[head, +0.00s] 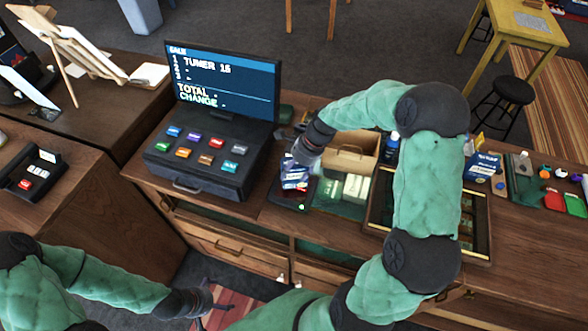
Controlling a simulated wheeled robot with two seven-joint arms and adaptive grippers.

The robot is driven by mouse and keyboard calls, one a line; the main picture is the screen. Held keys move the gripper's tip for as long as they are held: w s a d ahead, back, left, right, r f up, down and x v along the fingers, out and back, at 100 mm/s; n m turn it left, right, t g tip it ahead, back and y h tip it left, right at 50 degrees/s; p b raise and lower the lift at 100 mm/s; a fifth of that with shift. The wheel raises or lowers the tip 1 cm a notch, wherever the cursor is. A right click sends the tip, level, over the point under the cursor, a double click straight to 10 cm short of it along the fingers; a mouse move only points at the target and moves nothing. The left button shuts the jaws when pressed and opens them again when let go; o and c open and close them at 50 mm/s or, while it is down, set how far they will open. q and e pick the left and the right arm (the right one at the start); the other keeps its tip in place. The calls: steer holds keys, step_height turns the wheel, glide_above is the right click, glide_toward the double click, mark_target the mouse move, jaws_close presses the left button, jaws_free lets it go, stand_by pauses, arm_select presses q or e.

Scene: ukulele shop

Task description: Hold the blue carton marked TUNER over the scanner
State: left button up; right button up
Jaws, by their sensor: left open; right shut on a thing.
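My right gripper (303,156) is shut on a small blue and white carton (295,173). Its print is too small to read for sure. The carton is over the dark scanner (284,198), a flat pad on the counter with a green light at its front corner. I cannot tell whether they touch. The register screen (222,82) shows SALE, a line that reads like TUNER 15, TOTAL and CHANGE. My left gripper (212,302) is open and empty, low in front of the counter.
The register (205,160) with coloured keys stands left of the scanner. An open cardboard box (350,152) is just behind the gripper on the right. A framed tray (482,230) and another blue and white carton (482,166) lie further right. A card terminal (35,172) is at far left.

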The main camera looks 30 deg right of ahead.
stand_by(0.3)
step_height(320, 180, up, 9)
steer(key=p, duration=0.8)
steer(key=shift+r, duration=0.1)
